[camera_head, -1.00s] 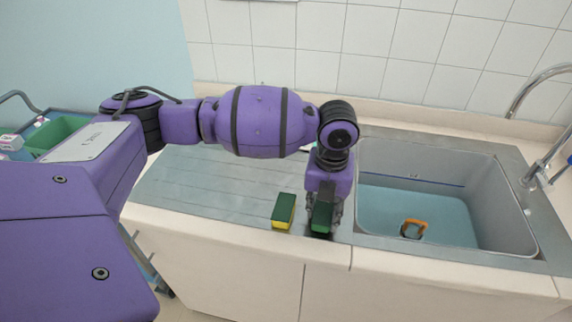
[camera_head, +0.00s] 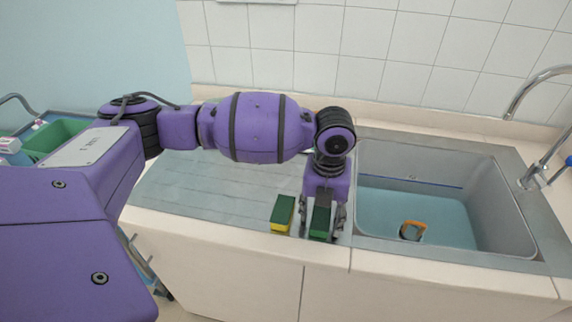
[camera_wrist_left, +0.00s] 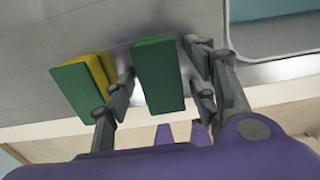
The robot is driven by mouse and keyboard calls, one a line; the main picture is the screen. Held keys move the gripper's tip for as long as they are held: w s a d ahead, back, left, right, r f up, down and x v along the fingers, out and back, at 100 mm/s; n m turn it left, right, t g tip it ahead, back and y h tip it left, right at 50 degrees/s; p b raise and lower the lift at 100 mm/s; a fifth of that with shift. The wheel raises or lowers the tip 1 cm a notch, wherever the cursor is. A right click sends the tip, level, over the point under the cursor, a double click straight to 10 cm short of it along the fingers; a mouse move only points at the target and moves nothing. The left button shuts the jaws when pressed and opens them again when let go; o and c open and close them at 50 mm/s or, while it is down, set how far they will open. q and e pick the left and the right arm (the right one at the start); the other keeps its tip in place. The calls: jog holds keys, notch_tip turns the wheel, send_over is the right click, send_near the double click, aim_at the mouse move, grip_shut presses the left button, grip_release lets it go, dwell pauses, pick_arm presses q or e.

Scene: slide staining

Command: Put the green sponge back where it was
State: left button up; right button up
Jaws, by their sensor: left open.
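A green sponge (camera_head: 320,222) stands on the metal drainboard near its front edge, just left of the sink. My left gripper (camera_head: 321,226) points down around it. Its fingers are open, one on each side of the sponge. In the left wrist view the green sponge (camera_wrist_left: 158,78) sits between the spread fingers, with a gap on the left side; contact on the right is hard to tell. A second sponge, green and yellow (camera_head: 282,212), stands just left of the gripper, and it also shows in the left wrist view (camera_wrist_left: 80,88). My right gripper is out of view.
The sink basin (camera_head: 480,210) lies to the right, with an orange-rimmed object (camera_head: 412,230) in it. A curved tap (camera_head: 535,85) stands at far right. The drainboard (camera_head: 210,190) is clear to the left. A green bin (camera_head: 55,137) stands at far left.

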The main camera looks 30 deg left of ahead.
aim_at(322, 214)
pick_arm(q)
notch_tip(322, 214, up, 12)
dwell(0.4)
